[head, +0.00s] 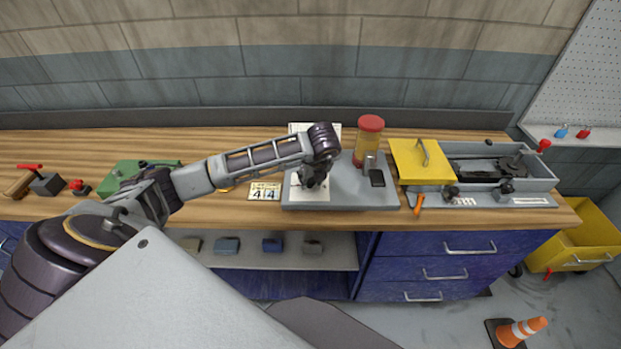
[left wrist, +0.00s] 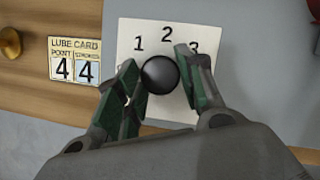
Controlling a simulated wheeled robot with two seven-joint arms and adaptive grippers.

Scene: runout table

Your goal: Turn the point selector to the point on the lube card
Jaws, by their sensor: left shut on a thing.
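The point selector's round black knob (left wrist: 160,73) stands on a white plate (left wrist: 135,27) printed with 1, 2 and 3 in the left wrist view. The rest of the plate is hidden by my gripper, and I see no pointer mark on the knob. My left gripper (left wrist: 158,80) is shut on the knob, one green-padded finger on each side. In the head view this gripper (head: 314,180) is over the white plate on a grey base (head: 345,190). The lube card (left wrist: 75,60) reads POINT 4 and STROKES 4; it also shows in the head view (head: 264,191).
A red-capped yellow reservoir (head: 367,143) stands behind on the grey base. A yellow lid (head: 421,160) and a grey open tray (head: 535,170) are to the right. A green object (head: 130,170) and red-handled parts are on the left of the wooden bench (head: 230,208).

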